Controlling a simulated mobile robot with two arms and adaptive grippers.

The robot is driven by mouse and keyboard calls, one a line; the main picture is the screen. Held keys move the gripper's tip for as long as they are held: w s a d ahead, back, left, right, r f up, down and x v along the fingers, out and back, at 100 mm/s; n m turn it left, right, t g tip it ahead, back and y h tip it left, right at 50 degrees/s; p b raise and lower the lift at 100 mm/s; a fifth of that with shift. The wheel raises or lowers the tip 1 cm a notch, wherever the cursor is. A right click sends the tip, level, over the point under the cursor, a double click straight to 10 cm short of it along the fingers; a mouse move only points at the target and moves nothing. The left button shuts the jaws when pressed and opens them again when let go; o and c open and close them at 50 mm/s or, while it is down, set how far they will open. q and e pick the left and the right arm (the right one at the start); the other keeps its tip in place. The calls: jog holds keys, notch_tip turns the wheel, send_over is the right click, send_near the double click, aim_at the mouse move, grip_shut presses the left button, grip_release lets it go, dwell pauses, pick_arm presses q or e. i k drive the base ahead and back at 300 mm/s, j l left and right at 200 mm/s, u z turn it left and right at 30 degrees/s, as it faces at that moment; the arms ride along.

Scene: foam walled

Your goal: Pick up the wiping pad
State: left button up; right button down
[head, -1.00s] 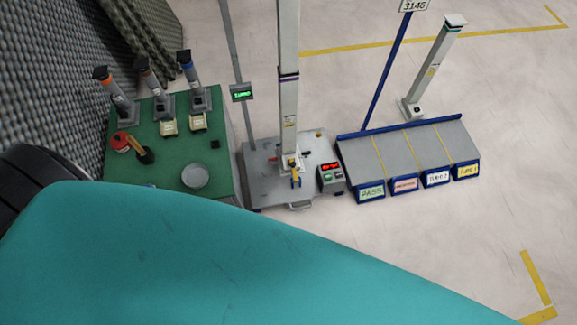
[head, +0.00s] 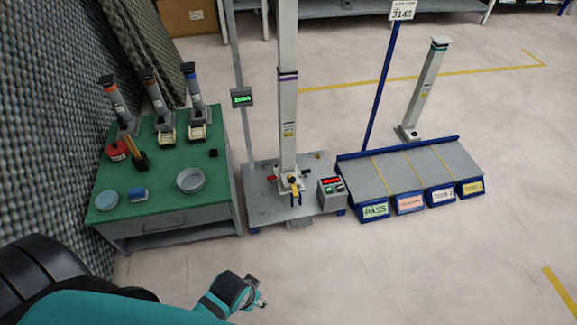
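A small blue block with a pale side, which looks like the wiping pad (head: 138,193), lies near the front of the green-topped table (head: 170,178) at the left. It sits between a grey-blue round disc (head: 107,199) and a shallow grey round dish (head: 190,180). My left gripper (head: 258,290) is low in the picture, in front of and to the right of the table, well apart from the pad. Its fingers are small and dark, and I cannot tell whether they are open. My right gripper is not in view.
Several tilted tool-like columns, a red tin (head: 117,151) and a small black block (head: 213,153) stand on the table. A grey test stand (head: 262,205) is right of it, then a sloped rack with labelled bins (head: 375,210). Foam wall (head: 45,130) borders the left. Front floor is clear.

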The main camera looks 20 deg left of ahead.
aim_at(139, 194)
jog(key=u, duration=2.05)
jog(key=k, duration=0.4)
jog(key=i+l+u, duration=0.5)
jog(key=l, duration=0.25)
jog(key=i+l+u, duration=0.25)
jog(key=l, duration=0.2)
